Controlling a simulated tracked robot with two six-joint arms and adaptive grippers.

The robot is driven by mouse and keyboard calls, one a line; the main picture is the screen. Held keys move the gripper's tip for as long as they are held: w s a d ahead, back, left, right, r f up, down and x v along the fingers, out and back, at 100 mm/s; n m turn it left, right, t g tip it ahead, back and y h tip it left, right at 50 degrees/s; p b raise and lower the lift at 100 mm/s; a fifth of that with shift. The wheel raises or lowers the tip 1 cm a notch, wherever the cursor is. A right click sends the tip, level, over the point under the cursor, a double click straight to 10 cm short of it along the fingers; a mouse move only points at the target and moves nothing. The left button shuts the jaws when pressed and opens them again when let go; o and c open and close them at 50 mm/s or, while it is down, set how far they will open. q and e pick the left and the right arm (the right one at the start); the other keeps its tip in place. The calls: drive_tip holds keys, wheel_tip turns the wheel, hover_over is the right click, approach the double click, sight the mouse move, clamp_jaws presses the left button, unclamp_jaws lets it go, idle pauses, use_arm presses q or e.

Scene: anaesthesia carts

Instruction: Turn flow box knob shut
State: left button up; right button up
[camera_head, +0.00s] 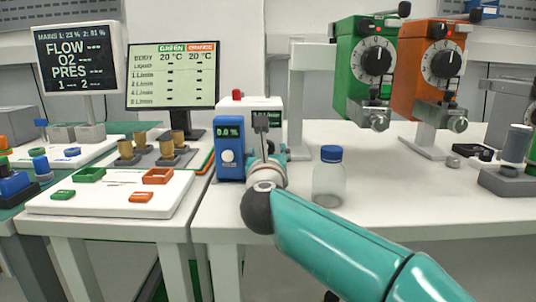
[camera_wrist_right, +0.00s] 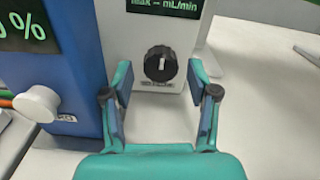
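The flow box (camera_head: 258,103) is a white box with a dark green-lit display, standing beside a blue box. In the right wrist view its front (camera_wrist_right: 120,40) carries a round black knob (camera_wrist_right: 160,63) with a white mark close to vertical. My right gripper (camera_wrist_right: 162,90) is open, with one finger on each side of the knob in that view. I cannot tell whether the fingers touch it. In the head view my right gripper (camera_head: 264,150) is in front of the flow box and hides the knob. My left gripper is not in view.
The blue box (camera_head: 230,145) with a white knob stands close on the left. A blue-capped clear bottle (camera_head: 328,180) stands right of my right wrist. Green (camera_head: 365,65) and orange (camera_head: 430,70) dial units hang further right. The front right tabletop is clear.

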drive_tip(key=shift+s+r, duration=0.15)
drive_tip(key=shift+s, duration=0.45)
drive_tip(key=s, duration=1)
drive_tip(key=shift+s+f, duration=0.2)
drive_tip(key=shift+s, duration=0.2)
